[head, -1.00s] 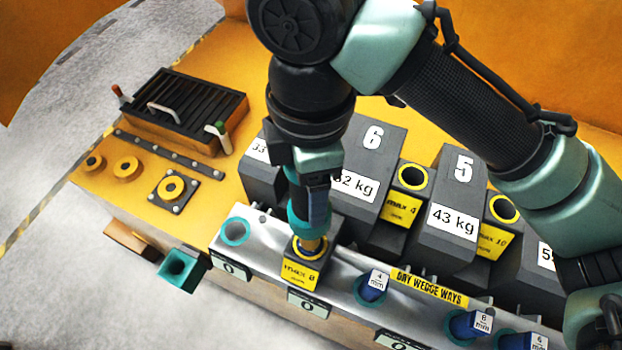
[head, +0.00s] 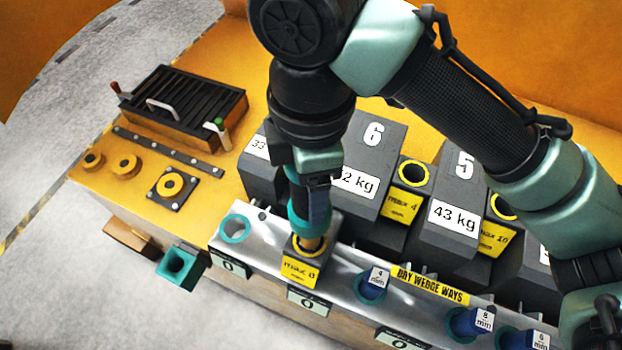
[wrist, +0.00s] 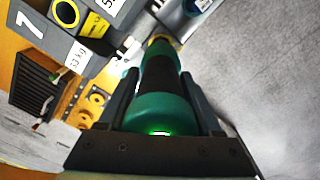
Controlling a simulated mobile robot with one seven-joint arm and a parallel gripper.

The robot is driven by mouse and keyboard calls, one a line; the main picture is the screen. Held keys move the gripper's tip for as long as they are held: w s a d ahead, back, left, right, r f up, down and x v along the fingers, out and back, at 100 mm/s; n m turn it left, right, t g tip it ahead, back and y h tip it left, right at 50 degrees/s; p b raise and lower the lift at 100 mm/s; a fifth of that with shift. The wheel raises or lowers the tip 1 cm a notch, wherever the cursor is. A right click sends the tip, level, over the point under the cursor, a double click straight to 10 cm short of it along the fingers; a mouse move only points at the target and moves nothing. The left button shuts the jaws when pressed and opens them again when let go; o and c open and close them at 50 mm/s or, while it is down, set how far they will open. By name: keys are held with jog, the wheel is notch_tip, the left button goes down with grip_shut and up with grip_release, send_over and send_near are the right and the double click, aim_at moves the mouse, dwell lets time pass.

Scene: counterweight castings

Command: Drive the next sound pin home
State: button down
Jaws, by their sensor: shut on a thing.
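My gripper (head: 314,180) is shut on a teal and black cylindrical tool, held upright. In the wrist view my gripper (wrist: 163,92) has a finger on each side of the tool (wrist: 160,85), and a green light glows at its near end. In the head view the tool (head: 310,222) has its lower end at the yellow-ringed mouth of a dark block with a yellow "max" label (head: 300,271). The contact is hidden. Blue pins stand in the front rail, tagged 4 mm (head: 372,288), 8 mm (head: 465,323) and 6 mm (head: 515,340).
Grey castings marked 6 (head: 385,140) and 5 (head: 460,180) stand behind the rail, with yellow-ringed sockets beside them. An empty teal ring (head: 235,228) is at the rail's left end. A slatted black box (head: 185,100) and yellow rings stand at left. A teal square funnel (head: 180,266) juts from the front.

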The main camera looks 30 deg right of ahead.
jog(key=shift+f, duration=0.3)
notch_tip(320, 180, up, 10)
jog(key=p, duration=0.9)
jog(key=shift+r+p, duration=0.2)
jog(key=shift+p, duration=0.2)
jog(key=shift+f, duration=0.1)
